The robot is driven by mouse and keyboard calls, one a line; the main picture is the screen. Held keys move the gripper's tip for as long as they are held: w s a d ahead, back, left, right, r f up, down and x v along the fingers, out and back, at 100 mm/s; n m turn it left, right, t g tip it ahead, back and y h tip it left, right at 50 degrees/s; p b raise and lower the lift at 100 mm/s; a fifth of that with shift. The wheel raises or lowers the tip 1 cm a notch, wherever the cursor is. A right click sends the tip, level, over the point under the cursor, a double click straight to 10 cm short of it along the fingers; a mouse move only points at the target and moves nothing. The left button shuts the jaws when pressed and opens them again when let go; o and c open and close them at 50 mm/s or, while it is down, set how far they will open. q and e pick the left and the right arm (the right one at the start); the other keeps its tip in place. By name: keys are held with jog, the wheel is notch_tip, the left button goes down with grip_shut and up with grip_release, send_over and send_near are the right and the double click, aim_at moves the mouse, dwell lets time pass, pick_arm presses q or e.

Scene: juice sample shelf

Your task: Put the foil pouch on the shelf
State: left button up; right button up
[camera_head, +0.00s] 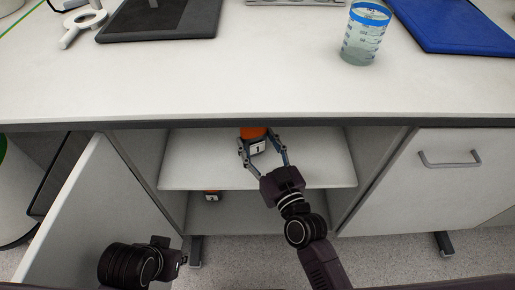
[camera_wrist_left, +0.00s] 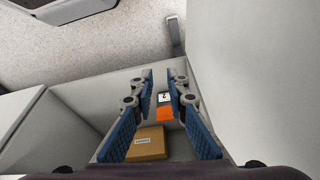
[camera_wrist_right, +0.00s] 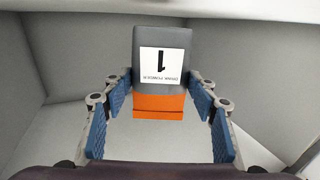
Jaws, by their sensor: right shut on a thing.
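The foil pouch, a grey pack with an orange band and a white label marked "1", shows in the right wrist view (camera_wrist_right: 165,70) and in the head view (camera_head: 257,147). It is over the cabinet's upper shelf (camera_head: 325,165); I cannot tell whether it touches the board. My right gripper (camera_head: 263,143) is shut on it, one finger on each side. My left gripper (camera_wrist_left: 162,80) is open and empty in the left wrist view, by the open door at lower left in the head view.
On the lower level lie another orange item with a white label (camera_wrist_left: 165,113) and a cardboard box (camera_wrist_left: 147,144). The open door (camera_head: 95,215) stands at left. The worktop (camera_head: 210,90) overhangs the shelf, with a blue-rimmed beaker (camera_head: 364,45) on it. The upper shelf's right side is clear.

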jog(key=shift+f+b, duration=0.45)
jog(key=shift+f, duration=0.5)
pick_arm(q)
jog(key=shift+s+r, duration=0.25)
jog(key=shift+r, duration=0.15)
pick_arm(e)
jog(key=shift+f, duration=0.25)
jog(key=shift+f, duration=0.2)
jog(key=o, duration=1.4)
pick_arm(q)
jog(key=shift+f, duration=0.1)
